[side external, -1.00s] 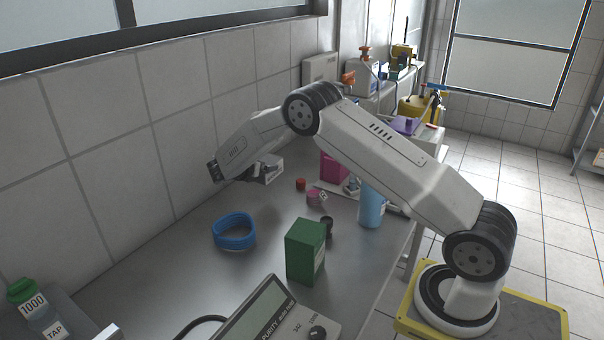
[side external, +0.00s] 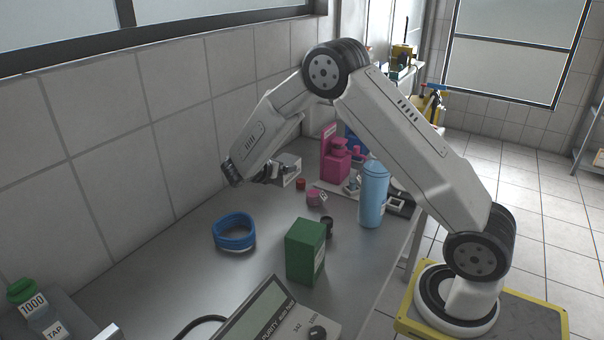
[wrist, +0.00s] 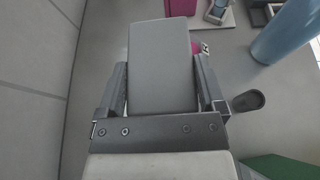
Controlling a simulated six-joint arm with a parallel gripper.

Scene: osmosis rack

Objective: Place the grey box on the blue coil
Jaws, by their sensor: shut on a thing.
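The grey box (wrist: 160,65) is held between the two fingers of my gripper (wrist: 160,80) in the wrist view. In the side view my gripper (side external: 273,172) is shut on the same box (side external: 289,169), up near the tiled wall and partly hidden by the wrist. The blue coil (side external: 234,238) lies flat on the bench, below and to the left of the held box, apart from it. Its top is bare. The coil does not show in the wrist view.
A green box (side external: 305,252) stands on the bench right of the coil. A blue bottle (side external: 373,195), a pink bottle (side external: 335,163), a small pink item (side external: 314,197) and a red cap (side external: 300,184) stand farther back. A meter (side external: 270,318) is in front. Bench around the coil is clear.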

